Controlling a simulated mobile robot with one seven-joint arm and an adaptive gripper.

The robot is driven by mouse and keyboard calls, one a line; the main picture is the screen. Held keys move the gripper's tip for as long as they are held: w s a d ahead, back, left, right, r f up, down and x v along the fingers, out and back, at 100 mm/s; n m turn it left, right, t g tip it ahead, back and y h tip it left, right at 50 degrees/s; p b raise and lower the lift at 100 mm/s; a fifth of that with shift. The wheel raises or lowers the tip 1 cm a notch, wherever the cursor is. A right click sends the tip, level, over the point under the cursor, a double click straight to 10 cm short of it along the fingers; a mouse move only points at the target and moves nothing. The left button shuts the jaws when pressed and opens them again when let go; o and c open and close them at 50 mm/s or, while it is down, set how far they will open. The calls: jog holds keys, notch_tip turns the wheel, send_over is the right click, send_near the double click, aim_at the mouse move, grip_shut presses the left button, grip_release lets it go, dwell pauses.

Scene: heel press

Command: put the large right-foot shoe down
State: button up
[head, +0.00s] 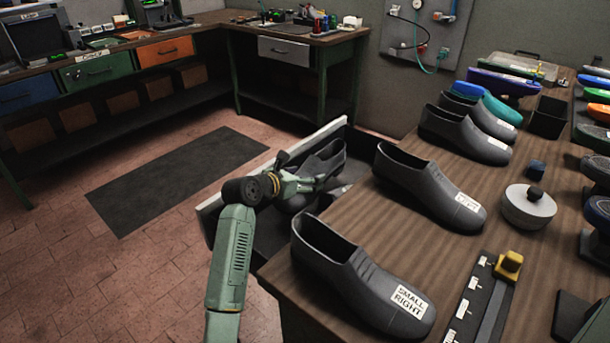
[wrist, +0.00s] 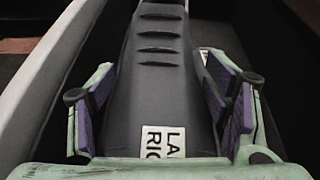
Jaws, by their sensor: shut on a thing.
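The large right-foot shoe (wrist: 158,90) is dark grey, and its partly covered white label reads "LA" over "RIG" in the wrist view. In the head view the shoe (head: 326,160) is low inside an open drawer (head: 325,133) left of the bench, heel end away from me. My gripper (head: 308,183) is shut on it, and in the wrist view its purple-padded fingers (wrist: 160,95) lie along both sides. Whether the sole touches the drawer floor is hidden.
The drawer's pale front wall runs close on the left in the wrist view. On the bench (head: 535,245) stand a shoe labelled small right (head: 355,275), another labelled grey shoe (head: 425,187) and more shoes behind. A white label (wrist: 204,56) shows right of the held shoe.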

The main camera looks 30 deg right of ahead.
jog(key=shift+f, duration=0.1)
jog(key=o, duration=1.8)
jog(key=b+v, duration=0.4)
jog(key=v, duration=0.8)
jog(key=shift+b, duration=0.3)
